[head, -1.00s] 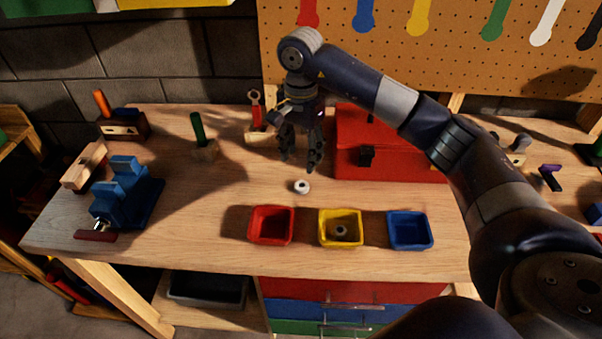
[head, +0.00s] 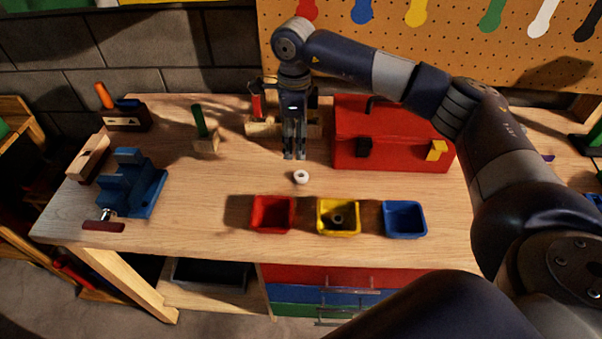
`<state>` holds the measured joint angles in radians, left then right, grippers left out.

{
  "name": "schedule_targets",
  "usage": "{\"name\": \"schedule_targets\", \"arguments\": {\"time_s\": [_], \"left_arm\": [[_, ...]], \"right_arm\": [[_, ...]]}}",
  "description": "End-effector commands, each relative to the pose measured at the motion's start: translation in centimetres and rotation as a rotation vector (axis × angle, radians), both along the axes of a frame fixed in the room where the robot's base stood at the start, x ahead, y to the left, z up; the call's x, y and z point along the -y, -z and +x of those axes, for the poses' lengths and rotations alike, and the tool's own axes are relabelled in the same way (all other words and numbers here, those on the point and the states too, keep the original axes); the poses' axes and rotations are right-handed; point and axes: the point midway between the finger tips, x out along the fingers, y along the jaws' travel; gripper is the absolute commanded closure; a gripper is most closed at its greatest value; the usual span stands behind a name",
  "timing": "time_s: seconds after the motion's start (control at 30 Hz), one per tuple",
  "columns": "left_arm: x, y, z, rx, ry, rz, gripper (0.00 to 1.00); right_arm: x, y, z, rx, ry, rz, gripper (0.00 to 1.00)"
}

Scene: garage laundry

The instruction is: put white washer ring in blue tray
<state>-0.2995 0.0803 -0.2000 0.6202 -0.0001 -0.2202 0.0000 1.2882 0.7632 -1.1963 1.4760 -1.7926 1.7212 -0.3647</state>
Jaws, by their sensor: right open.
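The white washer ring (head: 301,177) lies on the wooden workbench, behind the gap between the red and yellow trays. The blue tray (head: 404,219) stands at the right end of the row of three trays and looks empty. My right gripper (head: 295,157) points down just behind the ring, with its fingertips apart from it. The gripper is open and empty, though its fingers look close together from this side. My left gripper is not in view.
A red tray (head: 272,214) and a yellow tray (head: 338,217) stand left of the blue one; the yellow holds a dark ring-like piece. A red toolbox (head: 390,138) stands at the back right. A blue vise (head: 133,184) sits at the left. The bench between is clear.

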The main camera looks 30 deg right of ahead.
Motion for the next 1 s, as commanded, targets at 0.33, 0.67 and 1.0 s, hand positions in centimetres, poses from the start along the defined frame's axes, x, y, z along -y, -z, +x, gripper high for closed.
{"name": "schedule_targets", "arguments": {"time_s": [0.33, 0.67, 1.0], "left_arm": [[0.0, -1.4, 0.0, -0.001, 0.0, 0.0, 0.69], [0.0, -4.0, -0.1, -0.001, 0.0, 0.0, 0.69], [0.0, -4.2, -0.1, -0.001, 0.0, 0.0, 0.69]], "right_arm": [[0.1, 4.8, -0.2, -0.004, 0.004, -0.001, 0.48], [0.6, 8.0, -1.1, -0.007, 0.002, -0.002, 0.48], [0.5, 10.5, -0.9, -0.001, 0.0, 0.0, 0.48]]}}
